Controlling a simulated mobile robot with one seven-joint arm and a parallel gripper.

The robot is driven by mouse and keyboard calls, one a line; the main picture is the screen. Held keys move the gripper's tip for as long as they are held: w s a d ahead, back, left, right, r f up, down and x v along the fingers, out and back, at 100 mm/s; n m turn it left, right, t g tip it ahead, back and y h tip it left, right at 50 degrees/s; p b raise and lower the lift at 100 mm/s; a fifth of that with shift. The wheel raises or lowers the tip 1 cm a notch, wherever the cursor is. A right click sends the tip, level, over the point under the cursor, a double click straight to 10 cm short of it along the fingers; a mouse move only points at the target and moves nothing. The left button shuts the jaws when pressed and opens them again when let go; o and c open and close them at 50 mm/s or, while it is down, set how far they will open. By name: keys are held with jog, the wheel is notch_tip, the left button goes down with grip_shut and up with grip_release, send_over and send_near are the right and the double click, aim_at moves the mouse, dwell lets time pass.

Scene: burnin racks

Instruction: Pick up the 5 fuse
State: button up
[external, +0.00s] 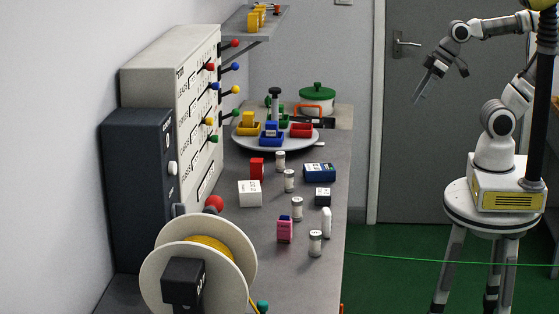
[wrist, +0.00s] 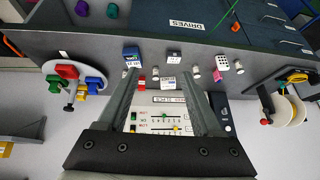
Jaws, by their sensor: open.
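Several small pale cylinders with grey ends, which look like fuses, stand upright in a loose row on the grey bench: one at the back (external: 280,161), a second (external: 289,180), a third (external: 297,208) and one at the front (external: 315,243). Their markings are too small to read, so I cannot tell which is the 5 fuse. Some also show small in the wrist view, one near the middle (wrist: 196,72). My gripper (external: 442,85) is open and empty, high to the right of the bench, well apart from the fuses. Its two fingers (wrist: 160,77) frame the wrist view.
Among the fuses are a blue box (external: 320,172), black box (external: 323,196), white box (external: 250,193), red block (external: 257,168), pink item (external: 285,230) and white rounded piece (external: 326,222). A cable spool (external: 155,265) stands in front; a round tray (external: 240,142) with coloured bins is behind.

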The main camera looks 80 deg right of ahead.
jog(key=w+a+f+n+t+y+b, duration=0.1)
jog(key=w+a+y, duration=0.1)
jog(key=w+a, duration=0.4)
jog(key=w+a+f+y+b, duration=0.1)
jog(key=w+a+y, duration=0.15)
jog(key=a, duration=0.55)
jog(key=t+h+b, duration=0.3)
jog(key=t+b, duration=0.1)
jog(key=t, duration=0.2)
send_near(315, 241)
jog(key=shift+n, duration=0.4)
jog(key=w+f+b, duration=0.1)
jog(key=w+b, duration=0.1)
jog(key=w+f+b, duration=0.1)
jog(key=shift+w+d+f, duration=0.1)
jog(key=shift+d+f, duration=0.15)
jog(key=shift+f, duration=0.05)
jog(key=shift+b+x, duration=0.8)
jog(key=shift+x, duration=2.4)
jog(key=shift+d+r, duration=0.15)
jog(key=shift+r, duration=0.05)
grip_shut()
